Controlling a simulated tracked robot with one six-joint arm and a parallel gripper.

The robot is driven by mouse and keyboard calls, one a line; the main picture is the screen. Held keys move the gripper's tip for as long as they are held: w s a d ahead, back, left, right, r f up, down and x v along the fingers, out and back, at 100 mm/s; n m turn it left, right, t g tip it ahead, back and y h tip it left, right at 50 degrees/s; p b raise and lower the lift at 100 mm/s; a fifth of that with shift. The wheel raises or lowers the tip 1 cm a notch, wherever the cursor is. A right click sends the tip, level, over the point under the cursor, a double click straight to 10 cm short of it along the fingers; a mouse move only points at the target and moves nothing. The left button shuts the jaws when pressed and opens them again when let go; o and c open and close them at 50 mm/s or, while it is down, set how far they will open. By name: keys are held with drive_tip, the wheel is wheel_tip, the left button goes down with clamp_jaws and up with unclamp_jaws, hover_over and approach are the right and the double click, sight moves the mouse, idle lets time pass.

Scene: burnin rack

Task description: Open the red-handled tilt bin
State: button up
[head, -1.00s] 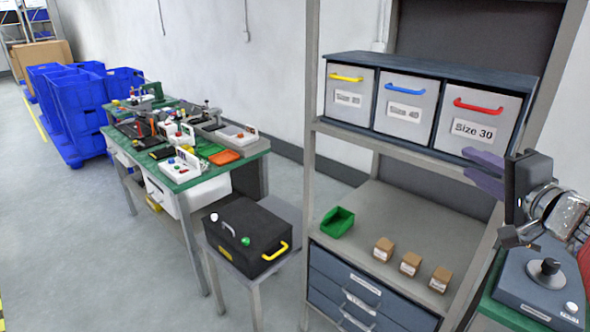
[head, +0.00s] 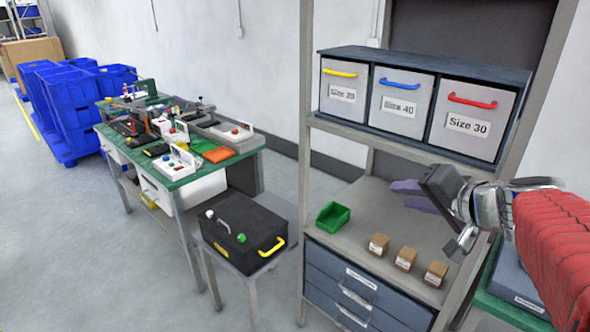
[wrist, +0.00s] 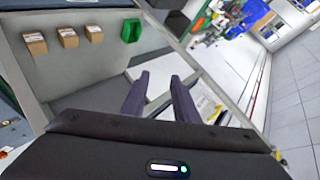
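The red-handled tilt bin (head: 475,122) is the rightmost of three grey bins in a dark blue rack on the upper shelf, labelled Size 30. Its front is upright and shut, with the red handle (head: 472,100) across its upper part. My gripper (head: 398,193) is below and left of this bin, in front of the rack over the lower shelf. In the wrist view its two purple fingers (wrist: 160,97) stand apart with nothing between them. The red-handled bin is not in the wrist view.
Beside it are the blue-handled bin (head: 402,100) and the yellow-handled bin (head: 346,86). A green bin (head: 333,216) and small boxes (head: 405,258) stand on the lower shelf. Rack posts flank the shelves. A black case (head: 245,232) stands on a stand to the left.

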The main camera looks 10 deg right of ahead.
drive_tip(key=s+a+f+n+g, duration=0.5)
drive_tip(key=s+a, duration=0.5)
drive_tip(key=a, duration=0.3)
drive_tip(key=shift+f+n, duration=0.8)
drive_tip(key=shift+f, duration=0.6)
drive_tip(key=shift+a, duration=0.1)
drive_tip(key=shift+s+a, duration=0.1)
drive_tip(key=shift+s, duration=0.15)
drive_tip(key=c, duration=0.3)
drive_tip(key=s+f, duration=0.1)
drive_tip(key=s, duration=0.1)
drive_tip(key=s+n+h, duration=0.1)
drive_tip(key=s, duration=0.1)
drive_tip(key=s+f+g+h, duration=0.1)
drive_tip(key=s, duration=0.1)
drive_tip(key=shift+s+a+f+n, duration=0.1)
drive_tip(key=shift+a+f+n, duration=0.2)
drive_tip(key=shift+f+n, duration=0.1)
clamp_jaws()
drive_tip(key=shift+s+d+f+h, duration=0.15)
drive_tip(key=shift+s+h, duration=0.15)
drive_tip(key=shift+s, duration=0.15)
drive_tip(key=shift+d, duration=0.1)
